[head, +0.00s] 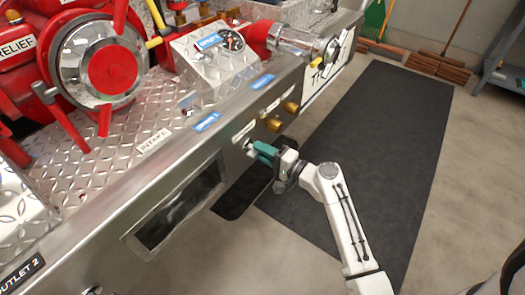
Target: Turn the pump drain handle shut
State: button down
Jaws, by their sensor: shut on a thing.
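My gripper (259,150) has teal fingers and is at the front face of the steel bumper, left of two brass knobs. It is shut on a small silver handle (249,144), which I take to be the pump drain handle. The handle sits below a small white label that is too small to read. Most of the handle is hidden by the fingers, so its turn angle cannot be told.
Two brass fittings (273,123) stick out of the bumper (227,138) just right of my gripper. A dark rectangular opening (178,205) is to its left. The red pump (113,70) stands above on diamond plate. A dark mat (380,130) lies on open floor at right.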

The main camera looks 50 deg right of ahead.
jog(key=shift+f, duration=0.1)
jog(key=c, duration=1.2)
grip_release()
jog(key=shift+o, duration=0.2)
jog(key=shift+s, duration=0.1)
jog(key=s, duration=1)
jog(key=shift+s+d, duration=0.2)
jog(key=shift+s, duration=0.15)
